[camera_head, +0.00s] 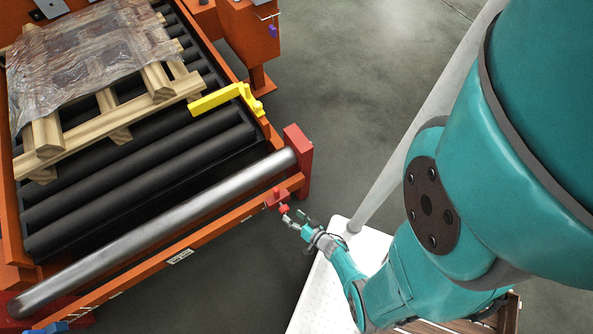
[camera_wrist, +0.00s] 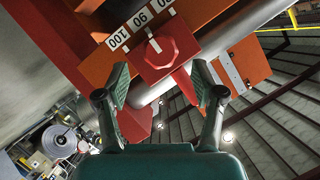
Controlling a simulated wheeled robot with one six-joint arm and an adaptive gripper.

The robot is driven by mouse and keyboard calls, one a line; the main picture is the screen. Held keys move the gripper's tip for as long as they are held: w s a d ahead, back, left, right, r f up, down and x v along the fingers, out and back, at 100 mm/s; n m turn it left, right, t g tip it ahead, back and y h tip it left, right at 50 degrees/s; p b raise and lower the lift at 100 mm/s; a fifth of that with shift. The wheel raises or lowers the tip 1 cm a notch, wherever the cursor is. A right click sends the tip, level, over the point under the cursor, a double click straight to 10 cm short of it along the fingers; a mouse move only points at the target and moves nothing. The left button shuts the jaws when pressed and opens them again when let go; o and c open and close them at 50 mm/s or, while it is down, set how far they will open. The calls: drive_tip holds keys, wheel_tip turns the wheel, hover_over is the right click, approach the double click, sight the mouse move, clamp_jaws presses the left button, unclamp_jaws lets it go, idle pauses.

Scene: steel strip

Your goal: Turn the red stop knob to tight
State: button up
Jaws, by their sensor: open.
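The red stop knob (camera_wrist: 168,54) is a faceted knob in the upper middle of the wrist view. A short white mark shows at its upper left edge, below a row of white labels (camera_wrist: 140,19) of which 100 and 90 can be read. In the head view the knob (camera_head: 284,209) is small, at the front edge of the orange conveyor frame. My gripper (camera_wrist: 160,88) is open, with its two green-padded fingers apart below and to either side of the knob in the wrist view, and nothing between them. In the head view my gripper (camera_head: 299,219) is close beside the knob; contact cannot be told.
A steel bar (camera_head: 165,225) runs along the conveyor's front to a red end block (camera_head: 299,147). A yellow lever (camera_head: 222,99) and a film-wrapped wooden pallet (camera_head: 105,125) are behind, over black rollers. A white perforated panel (camera_head: 330,285) lies under my arm. Grey floor beyond is clear.

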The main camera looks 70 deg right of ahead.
drive_tip(key=shift+v, duration=0.8)
drive_tip(key=s+a+r+n+t, duration=0.1)
drive_tip(key=s+a+r+n, duration=0.3)
drive_tip(key=r, duration=0.6)
drive_tip(key=s+a+r+n, duration=0.2)
drive_tip(key=a+r, duration=0.4)
drive_tip(key=r, duration=0.3)
drive_tip(key=s+a+r+n+y, duration=0.2)
drive_tip(key=r, duration=1.3)
drive_tip(key=s+a+r+n+y, duration=0.2)
drive_tip(key=r+n+y, duration=0.1)
drive_tip(key=r, duration=1.2)
drive_tip(key=shift+s+a+n, duration=0.3)
drive_tip(key=shift+s+a, duration=0.05)
drive_tip(key=shift+a, duration=0.05)
